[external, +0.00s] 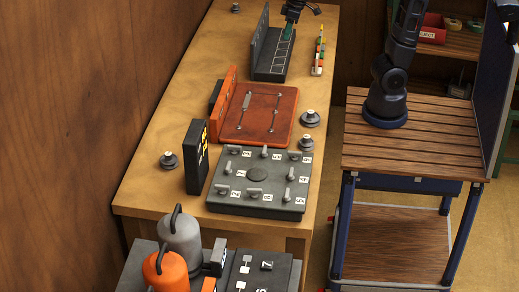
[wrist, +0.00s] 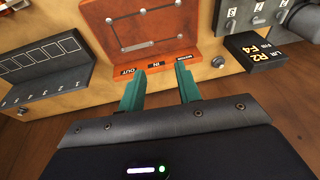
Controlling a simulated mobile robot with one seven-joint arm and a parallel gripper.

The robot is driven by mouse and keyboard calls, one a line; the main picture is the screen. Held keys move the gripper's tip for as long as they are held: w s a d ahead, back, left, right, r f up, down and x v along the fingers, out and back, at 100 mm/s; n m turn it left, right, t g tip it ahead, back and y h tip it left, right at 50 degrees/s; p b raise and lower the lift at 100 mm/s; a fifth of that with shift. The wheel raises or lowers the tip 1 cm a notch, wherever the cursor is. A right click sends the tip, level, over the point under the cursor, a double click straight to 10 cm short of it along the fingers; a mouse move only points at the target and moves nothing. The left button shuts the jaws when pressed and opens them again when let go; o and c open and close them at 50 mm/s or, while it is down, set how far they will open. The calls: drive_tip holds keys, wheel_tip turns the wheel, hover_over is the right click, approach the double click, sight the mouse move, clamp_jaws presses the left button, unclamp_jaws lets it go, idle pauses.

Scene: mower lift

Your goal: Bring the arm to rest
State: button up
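My gripper (external: 288,30) is at the top of the external view, over the far end of the bench by a dark slotted rack (external: 272,68). Most of my arm's reach to it is out of frame. In the wrist view the two teal fingers of my gripper (wrist: 160,74) stand apart, with nothing between them. They point toward the orange-red board (wrist: 158,22) with its metal track and its front labels. I cannot tell how far the fingertips are from the bench.
The wooden bench (external: 150,188) also holds a dark numbered lever panel (external: 257,180), a black upright display (external: 196,158), round metal knobs and a row of small coloured pieces (external: 319,52). Grey and orange canisters (external: 180,240) stand in front. My cart is at right.

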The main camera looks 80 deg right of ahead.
drive_tip(key=s+d+f+t, duration=0.1)
drive_tip(key=s+d+f, duration=0.1)
drive_tip(key=s+d, duration=0.5)
drive_tip(key=s+d+f+h, duration=0.1)
drive_tip(key=s+d+f, duration=0.2)
drive_tip(key=s+d, duration=0.4)
drive_tip(key=s, duration=0.2)
drive_tip(key=shift+s+t, duration=0.35)
drive_tip(key=shift+t, duration=0.05)
drive_tip(key=shift+w, duration=0.1)
